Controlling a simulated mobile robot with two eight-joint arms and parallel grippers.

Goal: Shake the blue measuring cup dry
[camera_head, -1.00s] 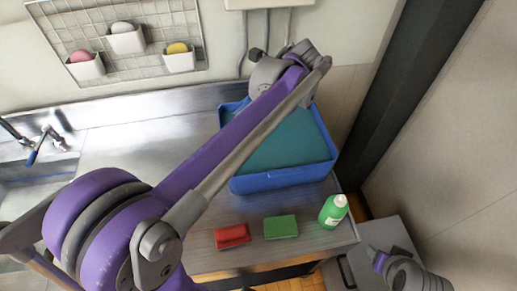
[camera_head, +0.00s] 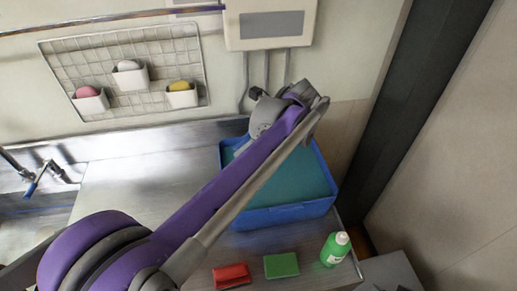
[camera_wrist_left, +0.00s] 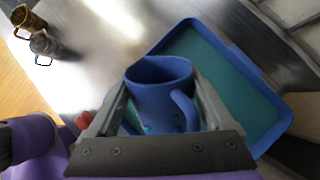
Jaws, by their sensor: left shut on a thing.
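The blue measuring cup (camera_wrist_left: 160,78) is held between the two fingers of my left gripper (camera_wrist_left: 158,106) in the left wrist view. Its open rim and its handle show, with the handle towards the right finger. Behind it lies the blue tray (camera_wrist_left: 277,104) with a teal inner floor. In the head view my left arm reaches over the tray (camera_head: 290,213); the cup and the left fingertips are hidden there behind the arm. Whether the cup touches the tray cannot be told. My right gripper is not in view.
A red sponge (camera_head: 231,276), a green sponge (camera_head: 281,265) and a green bottle (camera_head: 335,249) stand along the counter's front. A sink tap (camera_head: 45,176) is at the left. A gold mug (camera_wrist_left: 27,18) and a grey mug (camera_wrist_left: 44,45) show in the wrist view.

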